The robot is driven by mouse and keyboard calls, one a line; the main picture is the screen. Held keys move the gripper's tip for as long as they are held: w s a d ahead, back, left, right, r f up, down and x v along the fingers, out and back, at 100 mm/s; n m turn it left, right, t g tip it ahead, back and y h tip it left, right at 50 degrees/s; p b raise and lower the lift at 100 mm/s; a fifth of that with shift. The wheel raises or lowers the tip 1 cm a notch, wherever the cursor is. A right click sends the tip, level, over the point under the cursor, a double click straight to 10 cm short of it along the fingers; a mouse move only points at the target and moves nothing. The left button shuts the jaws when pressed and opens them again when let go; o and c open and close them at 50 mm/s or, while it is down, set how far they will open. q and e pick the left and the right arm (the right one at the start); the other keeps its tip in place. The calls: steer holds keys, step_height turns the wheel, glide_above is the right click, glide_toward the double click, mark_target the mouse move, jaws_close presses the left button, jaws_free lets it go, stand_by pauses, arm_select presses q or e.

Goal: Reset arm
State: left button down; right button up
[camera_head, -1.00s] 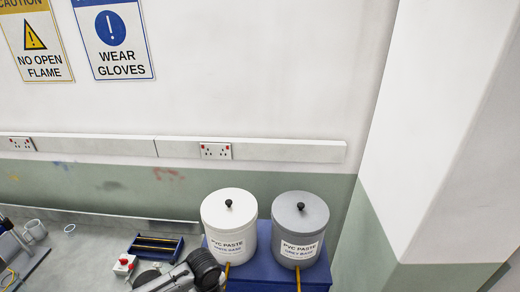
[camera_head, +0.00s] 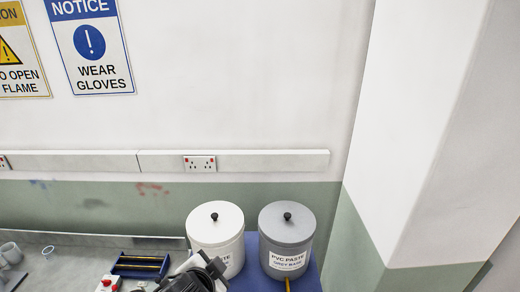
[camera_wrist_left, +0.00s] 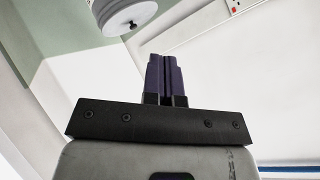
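My left gripper shows in the left wrist view (camera_wrist_left: 166,82). Its two dark purple fingers lie side by side against each other, with nothing visible between them. Part of one of my arms (camera_head: 194,274) shows at the bottom of the head view, in front of the white tub; its fingertips cannot be made out there. My right gripper cannot be identified in either view.
A white paste tub (camera_head: 215,235) and a grey paste tub (camera_head: 287,238) stand on a blue stand (camera_head: 252,270). A blue rack (camera_head: 140,264), a red button box (camera_head: 109,284) and grey cups (camera_head: 11,252) are on the bench. A wall pillar (camera_head: 417,130) rises at right.

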arm_select(q)
steer(key=s+a+f+n+y, duration=0.1)
steer(key=s+a+f+n, duration=0.3)
steer(key=s, duration=0.3)
steer(key=s+a+f+n, duration=0.3)
steer(key=s+a+f, duration=0.2)
steer(key=s, duration=0.2)
steer(key=s+a+f+n+g, duration=0.1)
steer(key=s+f+g, duration=0.6)
steer(key=s+f, duration=0.9)
steer(key=s+a, duration=0.1)
steer(key=s, duration=0.3)
steer(key=shift+f, duration=0.35)
step_height(320, 180, down, 50)
steer(key=b, duration=5)
steer(key=shift+f, duration=0.15)
